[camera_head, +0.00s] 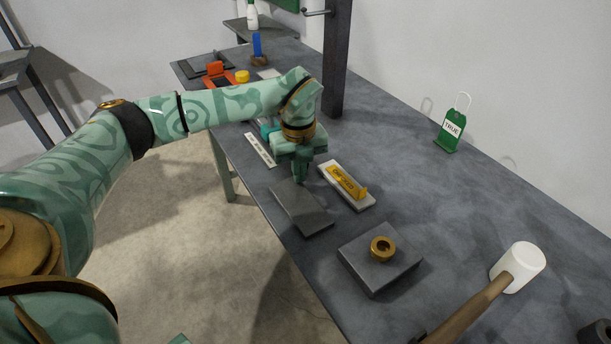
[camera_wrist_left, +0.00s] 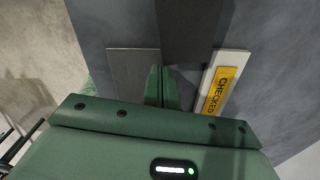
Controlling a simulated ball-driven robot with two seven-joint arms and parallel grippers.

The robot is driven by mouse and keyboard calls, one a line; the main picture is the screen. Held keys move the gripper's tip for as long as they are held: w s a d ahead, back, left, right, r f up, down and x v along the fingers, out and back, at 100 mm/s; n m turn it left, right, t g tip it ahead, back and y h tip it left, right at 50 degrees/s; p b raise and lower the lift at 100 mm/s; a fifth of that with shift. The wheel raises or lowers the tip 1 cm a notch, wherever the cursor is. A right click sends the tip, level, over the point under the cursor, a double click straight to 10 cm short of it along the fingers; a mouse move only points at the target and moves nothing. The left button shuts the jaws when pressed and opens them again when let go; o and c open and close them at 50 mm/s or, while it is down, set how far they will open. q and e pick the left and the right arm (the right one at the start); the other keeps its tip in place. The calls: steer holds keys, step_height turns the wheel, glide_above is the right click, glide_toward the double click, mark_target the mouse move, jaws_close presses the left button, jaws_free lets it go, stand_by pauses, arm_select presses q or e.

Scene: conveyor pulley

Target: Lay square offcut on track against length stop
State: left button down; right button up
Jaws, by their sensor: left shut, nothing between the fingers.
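My left gripper (camera_head: 299,176) points down with its fingers together and nothing between them. Its fingertips are over or near the far end of a flat dark grey plate (camera_head: 303,210). In the left wrist view the closed fingers (camera_wrist_left: 161,88) stand between a dark grey plate (camera_wrist_left: 132,72) and a pale strip (camera_wrist_left: 237,62). The pale strip bears a yellow piece (camera_head: 347,181) marked CHECKED, with a small raised end. I cannot tell for sure which piece is the square offcut, the track or the length stop. My right gripper is not in view.
A grey block (camera_head: 358,265) with a brass ring (camera_head: 382,248) stands nearer. A white-headed mallet (camera_head: 517,267) lies at the right. A green tag (camera_head: 450,131) stands by the wall. A dark post (camera_head: 336,60) rises behind my gripper. The table's right middle is clear.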

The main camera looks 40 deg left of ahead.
arm_select(q)
steer(key=shift+w+a, duration=0.25)
steer(key=shift+a, duration=0.05)
steer(key=shift+r, duration=0.1)
steer(key=shift+w+a+r+p, duration=0.1)
steer(key=shift+w+a+p, duration=0.05)
steer(key=shift+w+a, duration=0.35)
steer(key=shift+w+a+p, duration=0.15)
steer(key=shift+w+a, duration=0.1)
steer(key=shift+a, duration=0.3)
steer(key=shift+w+a, duration=0.2)
steer(key=shift+a, duration=0.2)
